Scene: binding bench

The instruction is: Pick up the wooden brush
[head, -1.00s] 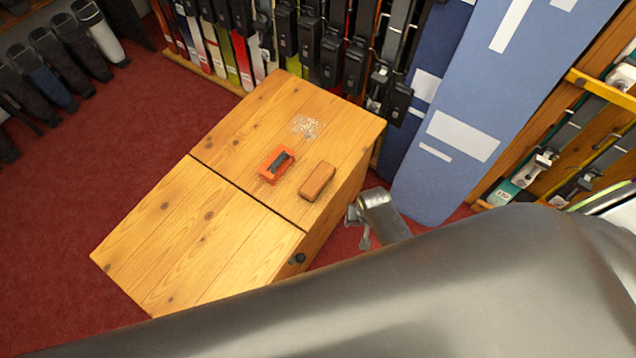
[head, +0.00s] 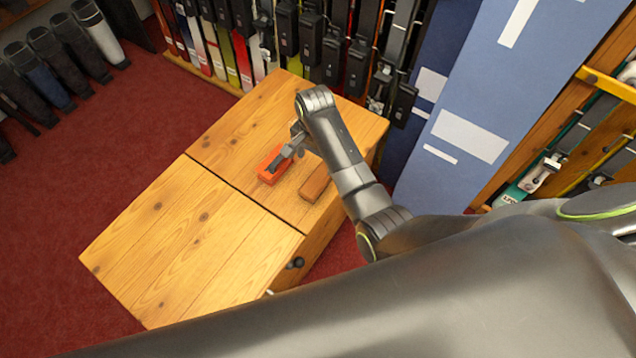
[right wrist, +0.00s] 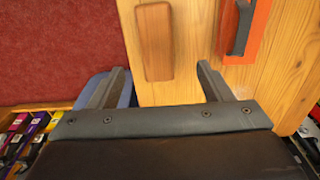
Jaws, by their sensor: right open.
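The wooden brush (head: 315,183), a brown block, lies on the right part of the wooden bench top. It also shows in the right wrist view (right wrist: 155,42), ahead of the space between the fingers and clear of them. My right gripper (head: 286,154) is open and empty; both spread fingers show in the right wrist view (right wrist: 161,72). In the head view it appears over the orange tool, up and left of the brush. Its exact height above the bench is hard to tell. My left gripper is not in view.
An orange tool with a dark handle (head: 268,174) lies close beside the brush, also seen in the right wrist view (right wrist: 245,42). The left part of the bench (head: 190,240) is clear. Skis (head: 225,50) stand behind, and a blue board (head: 475,90) stands at right.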

